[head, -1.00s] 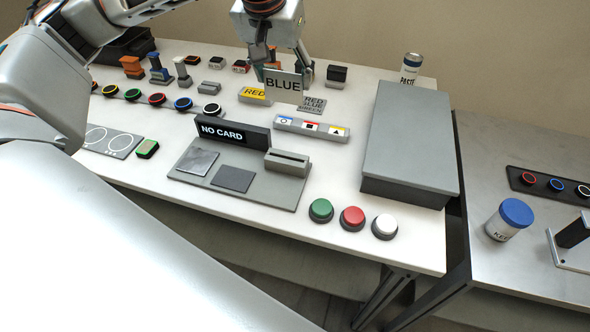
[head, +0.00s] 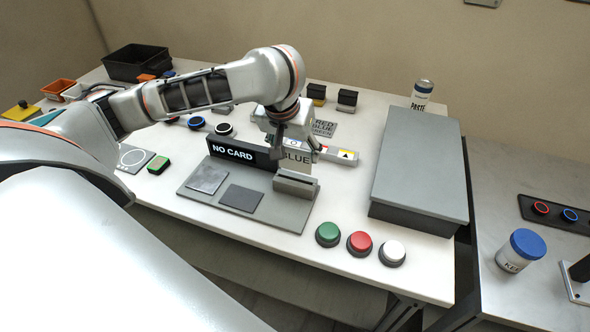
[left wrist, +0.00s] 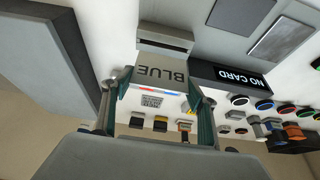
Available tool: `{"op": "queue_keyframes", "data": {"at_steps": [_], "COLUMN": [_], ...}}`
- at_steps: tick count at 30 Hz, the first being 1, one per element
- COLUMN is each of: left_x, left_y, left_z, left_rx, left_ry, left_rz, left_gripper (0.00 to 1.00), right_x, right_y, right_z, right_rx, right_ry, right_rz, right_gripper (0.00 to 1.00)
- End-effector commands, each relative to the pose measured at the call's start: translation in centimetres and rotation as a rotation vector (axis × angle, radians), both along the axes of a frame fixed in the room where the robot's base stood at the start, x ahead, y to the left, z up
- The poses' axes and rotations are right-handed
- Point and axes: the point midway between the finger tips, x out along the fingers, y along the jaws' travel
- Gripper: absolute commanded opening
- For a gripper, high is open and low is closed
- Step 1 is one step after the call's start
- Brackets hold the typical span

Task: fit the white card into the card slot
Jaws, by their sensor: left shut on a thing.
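A pale, whitish card (head: 295,158) marked BLUE is held upright by my left gripper (head: 284,140), which is shut on it. In the left wrist view the card (left wrist: 160,72) sits between the two fingers. The card slot is a grey block (head: 296,183) with a slit on top, at the right end of a grey base plate. It also shows in the left wrist view (left wrist: 165,36). The card is just behind and above the block; whether they touch I cannot tell. The dark display (head: 236,151) reads NO CARD. My right gripper is not in view.
Green (head: 328,234), red (head: 360,243) and white (head: 391,253) buttons stand in front right of the base plate. A large grey box (head: 420,165) stands to the right.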

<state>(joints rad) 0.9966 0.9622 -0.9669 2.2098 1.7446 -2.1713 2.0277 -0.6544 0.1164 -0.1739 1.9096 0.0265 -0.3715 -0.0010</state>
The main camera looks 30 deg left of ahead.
Motion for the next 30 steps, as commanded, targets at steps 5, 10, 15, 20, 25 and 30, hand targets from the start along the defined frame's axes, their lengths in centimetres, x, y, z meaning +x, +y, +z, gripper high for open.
{"op": "queue_keyframes", "data": {"at_steps": [5,10,15,20,25,30], "left_x": [0.0,0.0,-0.1,0.0,0.0,0.0], "left_y": [0.0,0.0,0.0,0.0,0.0,0.0], "left_z": [-2.4,-3.5,-5.8,-6.9,-6.8,-7.1], "left_rx": [-0.001,0.0,-0.001,-0.002,0.0,0.001], "left_ry": [0.002,0.002,0.004,0.001,0.0,0.0], "left_rz": [0.001,0.0,0.001,0.001,0.0,0.0], "left_gripper": [0.44,0.44,0.44,0.44,0.44,0.44], "right_x": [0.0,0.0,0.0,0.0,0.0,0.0], "right_y": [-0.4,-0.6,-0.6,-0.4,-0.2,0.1], "right_z": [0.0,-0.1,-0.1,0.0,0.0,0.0], "right_rx": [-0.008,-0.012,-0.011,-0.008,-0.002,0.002], "right_ry": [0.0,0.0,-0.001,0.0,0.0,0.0], "right_rz": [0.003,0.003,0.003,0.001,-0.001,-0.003], "right_gripper": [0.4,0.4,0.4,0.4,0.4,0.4]}}
